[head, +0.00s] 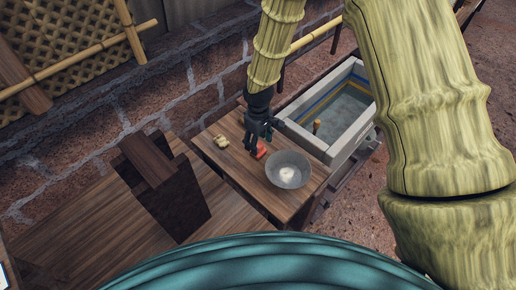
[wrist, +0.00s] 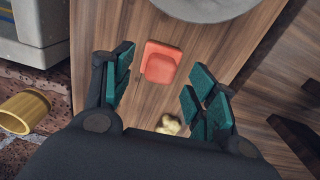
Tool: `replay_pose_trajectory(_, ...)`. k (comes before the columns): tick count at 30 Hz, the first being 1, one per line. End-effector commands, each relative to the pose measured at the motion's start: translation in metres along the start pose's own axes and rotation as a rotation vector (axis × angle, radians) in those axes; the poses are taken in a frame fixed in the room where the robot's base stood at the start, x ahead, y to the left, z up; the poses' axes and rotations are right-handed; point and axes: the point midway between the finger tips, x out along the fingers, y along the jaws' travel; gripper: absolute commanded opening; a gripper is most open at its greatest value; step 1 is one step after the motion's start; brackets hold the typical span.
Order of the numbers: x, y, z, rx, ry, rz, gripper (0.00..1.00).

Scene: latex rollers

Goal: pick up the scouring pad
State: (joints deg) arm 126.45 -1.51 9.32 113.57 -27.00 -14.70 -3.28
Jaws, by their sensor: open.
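A red-orange rounded rectangular piece (head: 262,150) lies on the wooden table beside the bowl. In the wrist view the red-orange piece (wrist: 162,62) shows whole, with a raised lip at one end. A small pale yellow lumpy piece (head: 221,141) lies to its left; in the wrist view this yellow piece (wrist: 170,124) is partly hidden by my gripper. I cannot tell for certain which of the two is the scouring pad. My gripper (head: 250,146) is open and empty, pointing down above the table. In the wrist view my gripper (wrist: 158,78) has its teal-padded fingers spread, with the red-orange piece between and beyond them.
A grey round bowl (head: 288,170) stands close right of the red-orange piece. A grey stone basin (head: 332,150) adjoins the wooden table (head: 240,178) at the right. A dark wooden block (head: 165,185) stands to the left. A stone wall (head: 100,140) runs behind.

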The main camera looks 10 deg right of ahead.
Motion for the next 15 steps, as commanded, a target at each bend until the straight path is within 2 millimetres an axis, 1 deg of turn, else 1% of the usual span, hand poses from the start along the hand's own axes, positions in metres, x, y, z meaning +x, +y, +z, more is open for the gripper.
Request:
replay_pose_trajectory(7, 0.021, -0.001, 0.0, -0.001, -0.001, -0.001, 0.57)
replay_pose_trajectory(15, 0.028, 0.0, 0.0, 0.0, 0.001, 0.0, 0.57)
